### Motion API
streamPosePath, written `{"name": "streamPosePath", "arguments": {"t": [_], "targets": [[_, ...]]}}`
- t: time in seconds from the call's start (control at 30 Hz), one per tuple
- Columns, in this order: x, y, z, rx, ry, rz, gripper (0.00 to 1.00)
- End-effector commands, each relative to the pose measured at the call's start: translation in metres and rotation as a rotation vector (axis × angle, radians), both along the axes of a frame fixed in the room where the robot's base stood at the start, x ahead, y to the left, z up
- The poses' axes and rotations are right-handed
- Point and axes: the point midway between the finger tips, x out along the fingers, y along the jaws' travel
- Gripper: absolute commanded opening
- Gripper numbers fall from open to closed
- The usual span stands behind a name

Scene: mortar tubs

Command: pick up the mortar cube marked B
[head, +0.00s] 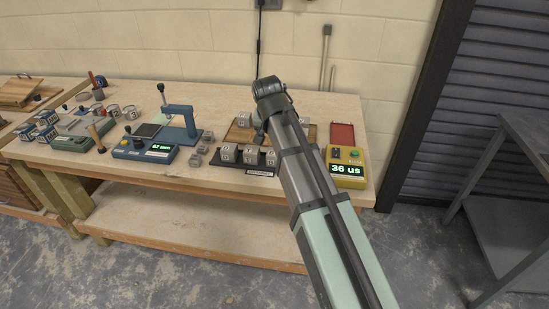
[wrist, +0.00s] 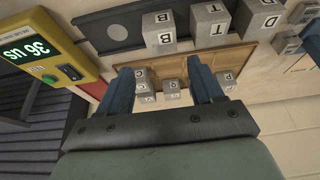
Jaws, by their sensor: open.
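All three stand along a black tray (wrist: 88,28); in the head view the tray (head: 240,168) holds a row of cubes whose letters are too small to read. My gripper (wrist: 160,72) is open, its blue fingers spread above the wooden board (wrist: 252,65), nothing held. Smaller-looking cubes (wrist: 172,80) show between and near the fingers.
A yellow meter (head: 346,168) reading 36 us stands to the right of the tray, with a red pad (head: 342,134) behind it. A blue device (head: 150,145) stands to the left. My arm hides part of the board and tray in the head view.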

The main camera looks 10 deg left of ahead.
Motion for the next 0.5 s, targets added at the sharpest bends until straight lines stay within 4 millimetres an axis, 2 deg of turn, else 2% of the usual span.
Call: {"name": "streamPosePath", "arguments": {"t": [0.23, 0.5], "targets": [[0.014, 0.0, -0.035, -0.001, 0.001, -0.001, 0.66], [0.021, 0.0, -0.052, 0.0, -0.001, -0.001, 0.66]]}}
